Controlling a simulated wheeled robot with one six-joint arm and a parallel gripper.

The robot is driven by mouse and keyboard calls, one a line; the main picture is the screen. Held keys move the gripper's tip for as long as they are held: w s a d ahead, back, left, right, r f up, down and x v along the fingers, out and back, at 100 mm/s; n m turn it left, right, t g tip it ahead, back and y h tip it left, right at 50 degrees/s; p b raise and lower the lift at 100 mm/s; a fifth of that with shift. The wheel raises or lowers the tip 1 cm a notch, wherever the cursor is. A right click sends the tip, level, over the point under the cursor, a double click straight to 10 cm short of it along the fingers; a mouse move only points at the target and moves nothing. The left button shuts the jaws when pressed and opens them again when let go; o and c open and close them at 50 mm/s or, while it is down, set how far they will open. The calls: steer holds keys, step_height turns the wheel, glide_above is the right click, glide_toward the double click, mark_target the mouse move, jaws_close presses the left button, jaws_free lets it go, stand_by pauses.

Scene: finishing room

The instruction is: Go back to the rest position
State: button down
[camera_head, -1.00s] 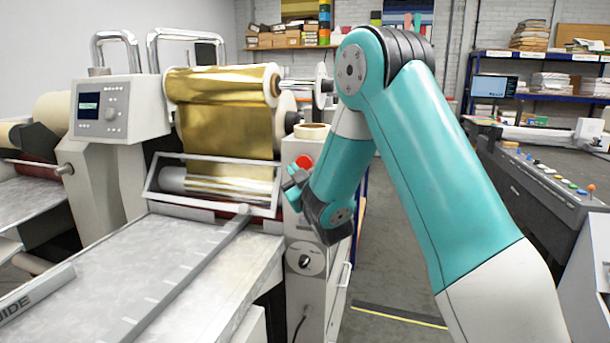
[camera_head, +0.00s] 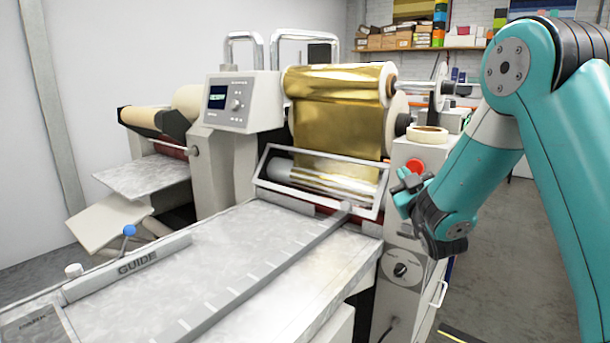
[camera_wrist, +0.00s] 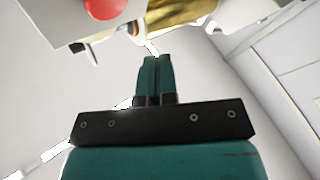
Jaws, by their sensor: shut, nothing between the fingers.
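My gripper (camera_head: 405,188) shows at the end of my teal arm in the head view, in front of the right side of the foil machine, close to its red button (camera_head: 415,167). In the wrist view my gripper (camera_wrist: 155,62) has its two teal fingers together with nothing between them. The red button (camera_wrist: 105,8) and part of the gold foil (camera_wrist: 185,12) show beyond the fingertips there. I cannot tell the exact gap between the gripper and the machine.
The machine's gold foil roll (camera_head: 340,105), control panel (camera_head: 230,103) and feed table (camera_head: 225,265) with a guide bar (camera_head: 130,266) fill the middle and left. A tape roll (camera_head: 427,134) lies on the side cabinet. Grey floor (camera_head: 525,225) shows behind my arm.

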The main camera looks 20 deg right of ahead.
steer(key=s+a+f+m+g+y, duration=0.1)
steer(key=s+a+f+g+y, duration=0.15)
steer(key=s+a+g, duration=0.4)
steer(key=s+a+f+m+g+y, duration=0.1)
steer(key=s+a+g+y, duration=0.25)
steer(key=a, duration=0.65)
steer(key=s+a+n+g, duration=0.2)
steer(key=s+a+g, duration=0.2)
steer(key=s, duration=0.8)
steer(key=s+a+n+g+y, duration=0.1)
steer(key=s+a+n+g, duration=0.2)
steer(key=s+g, duration=0.4)
steer(key=s+a, duration=0.1)
steer(key=s, duration=0.4)
steer(key=shift+f+y, duration=0.25)
steer(key=shift+y, duration=0.05)
steer(key=shift+s, duration=0.1)
